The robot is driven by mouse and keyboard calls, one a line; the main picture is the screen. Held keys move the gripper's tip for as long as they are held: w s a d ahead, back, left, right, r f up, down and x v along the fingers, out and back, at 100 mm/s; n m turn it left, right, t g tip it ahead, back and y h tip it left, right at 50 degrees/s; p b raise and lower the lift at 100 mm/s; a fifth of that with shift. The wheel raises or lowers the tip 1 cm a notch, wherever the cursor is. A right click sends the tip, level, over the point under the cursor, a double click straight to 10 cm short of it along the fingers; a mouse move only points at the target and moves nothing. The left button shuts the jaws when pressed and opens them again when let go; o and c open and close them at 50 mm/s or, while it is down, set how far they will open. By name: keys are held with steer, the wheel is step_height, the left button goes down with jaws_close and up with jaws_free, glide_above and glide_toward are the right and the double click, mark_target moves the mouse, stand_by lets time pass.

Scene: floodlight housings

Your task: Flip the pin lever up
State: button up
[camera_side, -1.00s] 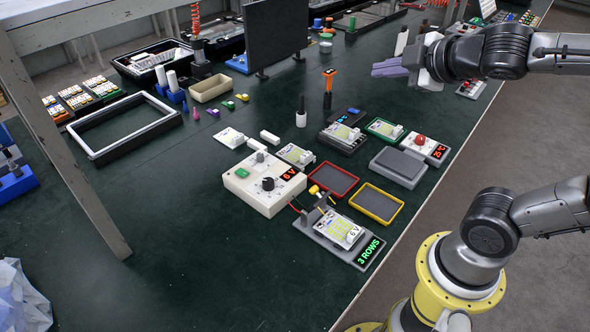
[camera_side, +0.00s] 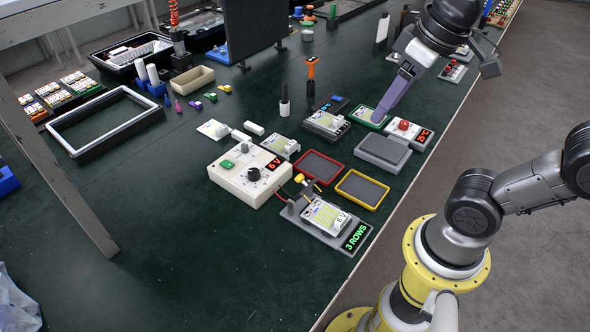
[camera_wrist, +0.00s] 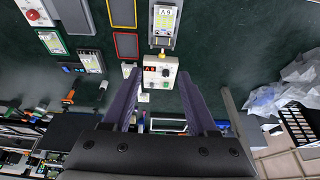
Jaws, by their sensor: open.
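The grey fixture marked "3 ROWS" (camera_side: 352,238) stands at the front of the bench with an LED board (camera_side: 326,215) on it. It also shows at the top of the wrist view (camera_wrist: 153,43). My gripper (camera_side: 379,119) is open and empty, purple fingers pointing down, above the green-rimmed tray area and apart from the fixture. In the wrist view the fingers (camera_wrist: 158,75) spread either side of the white box.
A red-rimmed tray (camera_side: 341,175) and a yellow-rimmed tray (camera_side: 339,195) lie behind the fixture. A grey block (camera_side: 383,151) and a red-button box (camera_side: 408,130) stand to the right. The front left of the bench (camera_side: 180,260) is clear.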

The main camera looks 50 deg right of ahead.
steer(key=w+a+f+g, duration=0.1)
steer(key=w+f+g, duration=0.2)
steer(key=w, duration=0.7)
steer(key=w+f+g, duration=0.3)
steer(key=w+g, duration=0.1)
steer(key=w, duration=0.7)
steer(key=shift+g, duration=0.7)
steer(key=w+x, duration=0.1)
steer(key=x, duration=0.5)
steer(key=w+f+x, duration=0.1)
steer(key=x, duration=0.6)
steer(key=w+x, duration=0.2)
steer(key=x, duration=0.4)
steer(key=shift+s+a+f, duration=0.15)
steer(key=shift+a+f, duration=0.05)
steer(key=shift+f, duration=0.5)
jaws_close()
